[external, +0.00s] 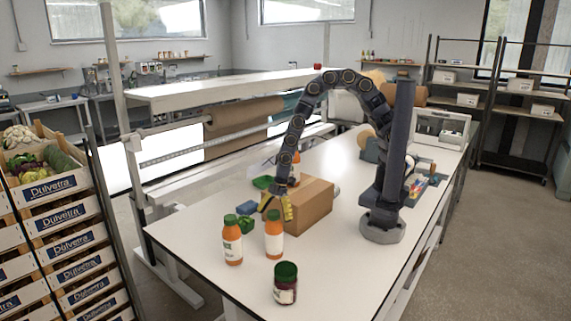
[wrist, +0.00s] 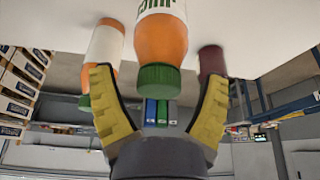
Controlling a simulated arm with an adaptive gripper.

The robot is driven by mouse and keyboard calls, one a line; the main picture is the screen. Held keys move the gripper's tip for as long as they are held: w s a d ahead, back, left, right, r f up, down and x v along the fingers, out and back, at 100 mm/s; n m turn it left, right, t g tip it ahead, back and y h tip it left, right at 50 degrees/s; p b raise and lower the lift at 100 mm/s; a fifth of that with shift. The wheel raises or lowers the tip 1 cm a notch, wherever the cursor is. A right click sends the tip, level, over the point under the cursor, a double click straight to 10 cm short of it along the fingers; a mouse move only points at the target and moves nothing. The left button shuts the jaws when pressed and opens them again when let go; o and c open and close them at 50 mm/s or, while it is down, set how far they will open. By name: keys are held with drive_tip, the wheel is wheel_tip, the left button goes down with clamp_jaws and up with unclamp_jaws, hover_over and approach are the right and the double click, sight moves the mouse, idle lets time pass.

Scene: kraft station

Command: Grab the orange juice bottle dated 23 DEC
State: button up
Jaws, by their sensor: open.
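Two orange juice bottles with green caps and white labels stand near the front of the white table, the left bottle (external: 232,243) and the right bottle (external: 273,238). My gripper (external: 277,206), with yellow finger pads, is open and low behind the right bottle. The wrist view appears upside down. In it one orange bottle (wrist: 160,40) lies ahead, centred between the open fingers of my gripper (wrist: 160,108), with its green cap toward me. Another bottle (wrist: 104,45) is at the left, partly behind a finger. A third orange bottle (external: 295,170) stands behind the box. No date is legible.
A cardboard box (external: 308,207) stands right beside my gripper. A dark red jar (external: 286,288) with a green lid stands at the front. A green pepper (external: 246,224) and a blue item (external: 247,208) lie behind the left bottle. The table's front right is clear.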

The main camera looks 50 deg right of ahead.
drive_tip(key=c, duration=1.2)
drive_tip(key=shift+r, duration=0.15)
